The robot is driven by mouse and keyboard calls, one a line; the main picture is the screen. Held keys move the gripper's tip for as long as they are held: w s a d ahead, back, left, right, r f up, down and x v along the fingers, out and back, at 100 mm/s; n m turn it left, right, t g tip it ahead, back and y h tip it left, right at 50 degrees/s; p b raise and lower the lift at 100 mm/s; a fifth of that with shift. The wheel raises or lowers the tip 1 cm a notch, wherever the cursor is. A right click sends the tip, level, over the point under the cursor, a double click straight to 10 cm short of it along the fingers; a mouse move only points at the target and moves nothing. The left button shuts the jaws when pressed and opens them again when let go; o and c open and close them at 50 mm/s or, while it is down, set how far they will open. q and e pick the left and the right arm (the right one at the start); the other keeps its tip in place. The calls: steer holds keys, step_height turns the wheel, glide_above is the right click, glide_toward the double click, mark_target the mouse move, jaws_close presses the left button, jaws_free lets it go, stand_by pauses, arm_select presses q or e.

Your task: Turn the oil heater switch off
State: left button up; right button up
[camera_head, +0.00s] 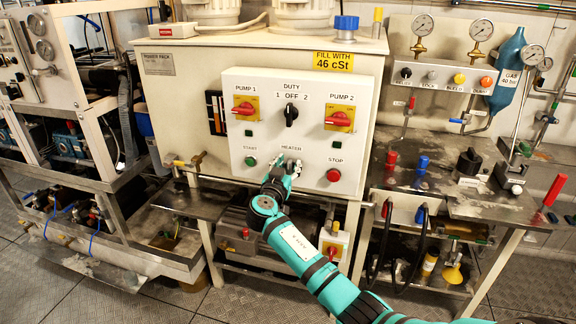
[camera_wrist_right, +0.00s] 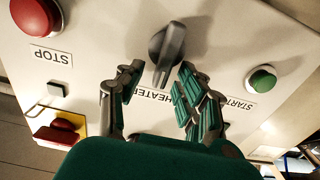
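The oil heater switch (camera_wrist_right: 168,48) is a grey rotary knob on the white control panel, above the HEATER label in the right wrist view, which shows the panel roughly upside down. Its handle is slightly tilted there. My right gripper (camera_wrist_right: 160,78) is open, one finger on each side of the knob's near end. The right finger looks very close to the knob; I cannot tell whether it touches. In the head view my right gripper (camera_head: 284,168) is just below the HEATER label and mostly hides the switch. My left gripper is not in view.
The green START button (camera_head: 250,161) and red STOP button (camera_head: 333,175) flank the switch. Above are the red PUMP 1 (camera_head: 245,108) and PUMP 2 (camera_head: 338,119) handles and the black DUTY knob (camera_head: 291,114). A steel bench (camera_head: 484,206) stands at the right.

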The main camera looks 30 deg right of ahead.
jaws_close()
steer(key=shift+a+f+n+b, duration=0.1)
steer(key=shift+n+b, duration=0.2)
steer(key=shift+n, duration=0.1)
steer(key=shift+w+n, duration=0.1)
steer(key=shift+n, duration=0.2)
steer(key=shift+w+a+f+n, duration=0.3)
steer(key=shift+f+n, duration=0.1)
steer(key=shift+n, duration=2.35)
steer(key=shift+w+a+f+n, duration=0.25)
steer(key=shift+f+n, duration=0.2)
steer(key=shift+n, duration=2.35)
steer(key=shift+w+a+f+n, duration=0.2)
steer(key=shift+w+f+n, duration=0.15)
steer(key=shift+n, duration=2.4)
steer(key=shift+f, duration=0.1)
